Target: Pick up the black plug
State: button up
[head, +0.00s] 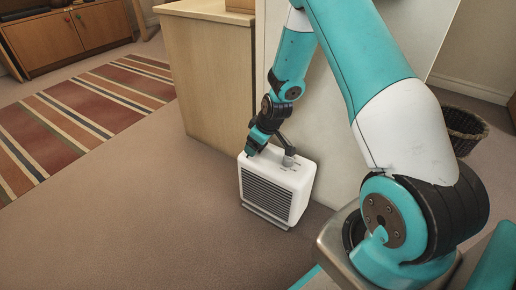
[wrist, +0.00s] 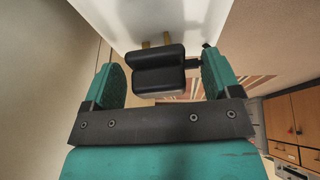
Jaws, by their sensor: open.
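The black plug (wrist: 158,70) shows in the wrist view between the two teal fingers of my gripper (wrist: 161,82). It has a ridged dark body, and brass prongs (wrist: 155,43) point toward a white surface. A short dark piece sticks out on its right, close to the right finger. My gripper is open, with a gap beside the plug at the left finger; contact at the right finger is unclear. In the head view my gripper (head: 256,142) is low, at the top of a white heater (head: 275,190). I cannot clearly make out the plug there.
A tall white panel (head: 335,125) stands behind the heater, next to a pale wooden cabinet (head: 212,75). A dark wicker basket (head: 462,125) is at the right. A striped rug (head: 85,120) lies at the left. The carpet (head: 130,225) in front is clear.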

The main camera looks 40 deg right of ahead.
jog(key=shift+w+f, duration=0.15)
jog(key=shift+f, duration=0.2)
jog(key=shift+r, duration=0.1)
jog(key=c, duration=1)
jog(key=shift+c, duration=0.2)
